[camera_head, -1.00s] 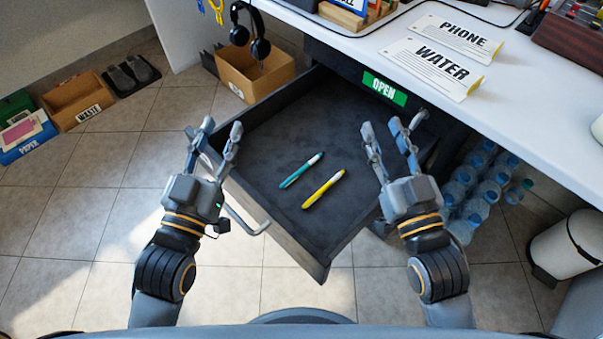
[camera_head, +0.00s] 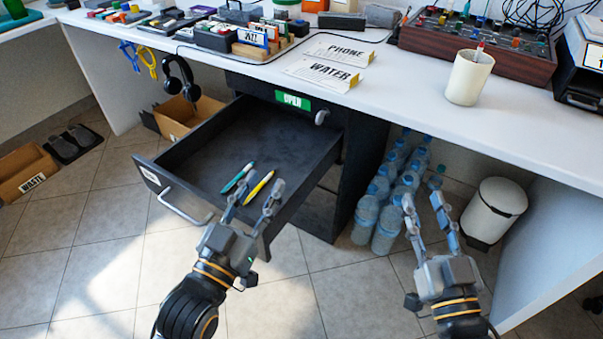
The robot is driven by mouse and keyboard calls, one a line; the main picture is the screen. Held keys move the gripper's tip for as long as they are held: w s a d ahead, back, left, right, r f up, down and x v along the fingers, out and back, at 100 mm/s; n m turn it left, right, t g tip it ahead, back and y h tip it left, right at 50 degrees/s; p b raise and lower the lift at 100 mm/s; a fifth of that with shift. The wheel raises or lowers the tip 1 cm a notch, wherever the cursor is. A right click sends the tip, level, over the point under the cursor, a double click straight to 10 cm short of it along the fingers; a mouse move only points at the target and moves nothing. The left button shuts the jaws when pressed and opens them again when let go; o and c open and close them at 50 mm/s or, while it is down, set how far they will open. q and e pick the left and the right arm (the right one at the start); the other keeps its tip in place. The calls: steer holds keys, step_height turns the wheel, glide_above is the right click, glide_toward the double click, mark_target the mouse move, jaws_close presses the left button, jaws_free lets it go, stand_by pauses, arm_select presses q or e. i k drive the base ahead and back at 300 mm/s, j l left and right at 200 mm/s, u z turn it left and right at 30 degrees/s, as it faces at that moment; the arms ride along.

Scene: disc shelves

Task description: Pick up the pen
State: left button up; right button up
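A yellow pen (camera_head: 259,187) and a teal pen (camera_head: 238,177) lie side by side in the pulled-out dark drawer (camera_head: 225,145). A white cup (camera_head: 468,80) on the desk holds what looks like another pen (camera_head: 480,50). My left gripper (camera_head: 262,190) is open and empty. In the picture its fingers overlap the drawer's front right corner, close to the pens; I cannot tell its height above them. My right gripper (camera_head: 422,201) is open and empty, in front of the water bottles, right of the drawer.
The white desk (camera_head: 410,105) carries PHONE (camera_head: 336,49) and WATER (camera_head: 322,73) cards and a mixer-like box (camera_head: 475,45). Below it are bottles (camera_head: 390,195), a white bin (camera_head: 494,212) and a cardboard box (camera_head: 180,115). The tiled floor in front is clear.

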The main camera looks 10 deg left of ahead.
mark_target(224, 191)
steer(key=j+z, duration=0.85)
steer(key=k+j+z, duration=0.15)
steer(key=j+z, duration=0.25)
steer(key=j, duration=0.15)
